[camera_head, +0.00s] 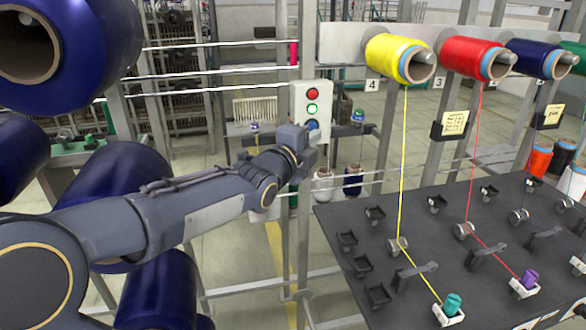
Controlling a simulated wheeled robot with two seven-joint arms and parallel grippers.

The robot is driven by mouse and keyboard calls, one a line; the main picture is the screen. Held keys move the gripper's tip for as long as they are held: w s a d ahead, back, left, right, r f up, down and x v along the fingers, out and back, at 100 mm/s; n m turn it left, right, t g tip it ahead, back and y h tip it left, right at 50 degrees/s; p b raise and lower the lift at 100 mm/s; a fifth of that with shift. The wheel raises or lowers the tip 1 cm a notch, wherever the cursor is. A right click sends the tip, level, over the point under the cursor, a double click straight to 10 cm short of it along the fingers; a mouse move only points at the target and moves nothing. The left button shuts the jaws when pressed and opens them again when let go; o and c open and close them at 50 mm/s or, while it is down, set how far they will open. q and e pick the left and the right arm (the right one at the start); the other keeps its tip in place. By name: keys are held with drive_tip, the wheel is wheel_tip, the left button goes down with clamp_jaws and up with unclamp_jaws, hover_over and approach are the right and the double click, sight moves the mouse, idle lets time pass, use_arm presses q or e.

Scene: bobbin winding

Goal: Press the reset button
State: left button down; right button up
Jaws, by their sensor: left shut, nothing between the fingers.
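A white button box (326,94) is mounted on the upright post near the middle of the view. It carries a red button (312,93) at the top, a green button with a pale ring (312,109) below it, and a dark bluish button (312,124) at the bottom. No lettering that names the reset button is readable. My left arm reaches in from the left, and its shut, empty gripper (309,134) is at the lowest button, partly covering the lower part of the box. I cannot tell whether the fingertips touch that button. My right gripper is not in view.
Large blue spools (112,40) stand at the left. Yellow (390,50), red (462,55) and dark blue (530,57) thread spools hang at the upper right. A dark panel (400,215) with guides and small bobbins fills the lower right. Metal rails cross behind my arm.

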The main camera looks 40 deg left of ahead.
use_arm(q)
drive_tip(key=s, duration=0.9)
drive_tip(key=shift+s+d, duration=0.2)
drive_tip(key=shift+d, duration=0.1)
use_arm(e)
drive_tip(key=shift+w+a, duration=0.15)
use_arm(q)
drive_tip(key=shift+f, duration=0.1)
drive_tip(key=s+d+f+n+g+h+p, duration=0.2)
drive_tip(key=s+d+f+n+g, duration=0.4)
drive_tip(key=s+f+n, duration=0.2)
drive_tip(key=s+d+f+n+g+h+p, duration=0.3)
drive_tip(key=s+d+f+n+g, duration=0.3)
drive_tip(key=s+n, duration=0.4)
wheel_tip(320, 180, down, 2)
drive_tip(key=shift+s+d+f+n+p, duration=0.1)
drive_tip(key=shift+s+d+n+p, duration=0.25)
drive_tip(key=shift+d+n, duration=0.15)
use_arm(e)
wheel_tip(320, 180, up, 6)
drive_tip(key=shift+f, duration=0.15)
use_arm(q)
drive_tip(key=shift+w, duration=0.1)
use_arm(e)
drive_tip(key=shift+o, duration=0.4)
